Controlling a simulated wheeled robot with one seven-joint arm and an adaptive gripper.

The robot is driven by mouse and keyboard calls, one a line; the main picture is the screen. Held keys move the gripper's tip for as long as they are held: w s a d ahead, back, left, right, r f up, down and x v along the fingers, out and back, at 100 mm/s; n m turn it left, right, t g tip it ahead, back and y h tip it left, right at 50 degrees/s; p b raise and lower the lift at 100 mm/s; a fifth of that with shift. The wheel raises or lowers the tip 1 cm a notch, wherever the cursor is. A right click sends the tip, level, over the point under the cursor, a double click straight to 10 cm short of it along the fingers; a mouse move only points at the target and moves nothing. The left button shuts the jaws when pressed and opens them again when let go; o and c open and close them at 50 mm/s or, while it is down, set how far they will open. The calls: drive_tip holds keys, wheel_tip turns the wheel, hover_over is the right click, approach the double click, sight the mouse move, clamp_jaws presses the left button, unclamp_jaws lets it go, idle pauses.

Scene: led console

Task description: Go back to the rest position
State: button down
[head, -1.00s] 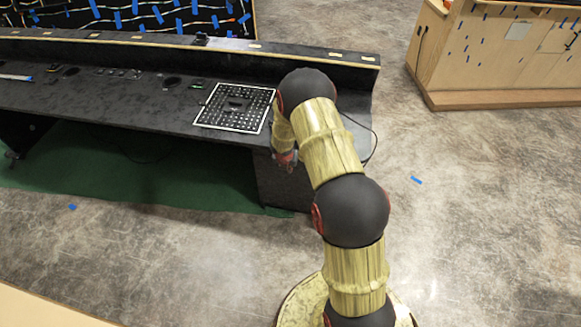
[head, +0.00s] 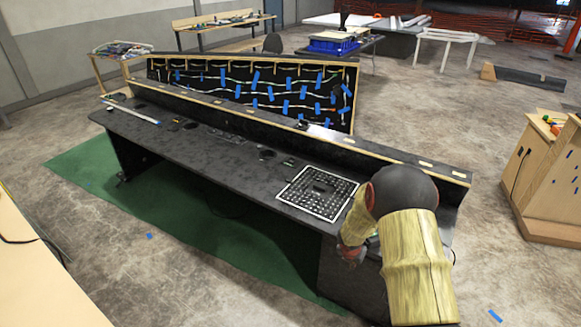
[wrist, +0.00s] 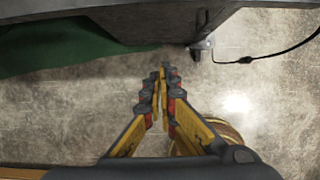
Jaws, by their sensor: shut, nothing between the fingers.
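My gripper (wrist: 163,78) points down over the bare concrete floor in the wrist view. Its fingers are shut with nothing between them. In the head view my arm rises at the lower right, bends over, and its wrist end hangs in front of the black console (head: 225,155), near its right end. The gripper's fingertips are hidden in the head view. The console's edge (wrist: 130,20) runs along the top of the wrist view, apart from the fingers. A black grid panel with a white border (head: 337,215) lies on the console top beside my wrist.
A green mat (head: 90,180) lies on the floor under the console. A black cable (wrist: 285,52) runs right from the console's foot. A wooden cabinet (head: 540,190) stands at the right, and a light tabletop (head: 40,290) at the lower left. Concrete floor between is open.

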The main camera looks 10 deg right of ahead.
drive_tip(key=s+r+m+g, duration=0.4)
drive_tip(key=s+r+m, duration=0.2)
drive_tip(key=s+m, duration=0.8)
drive_tip(key=s+a+r+m+t+y, duration=0.1)
drive_tip(key=s+a+r+m, duration=0.3)
drive_tip(key=r, duration=0.7)
drive_tip(key=s+a+r+m+t+y, duration=0.1)
drive_tip(key=s+a+r+m+t, duration=0.2)
drive_tip(key=s+a+r, duration=0.4)
drive_tip(key=s+a+r+m+t+y, duration=0.1)
drive_tip(key=s+a+r+m, duration=0.5)
drive_tip(key=r, duration=1)
drive_tip(key=shift+s+a+r+t, duration=0.15)
drive_tip(key=shift+s+a+t, duration=0.2)
drive_tip(key=shift+a+t, duration=0.6)
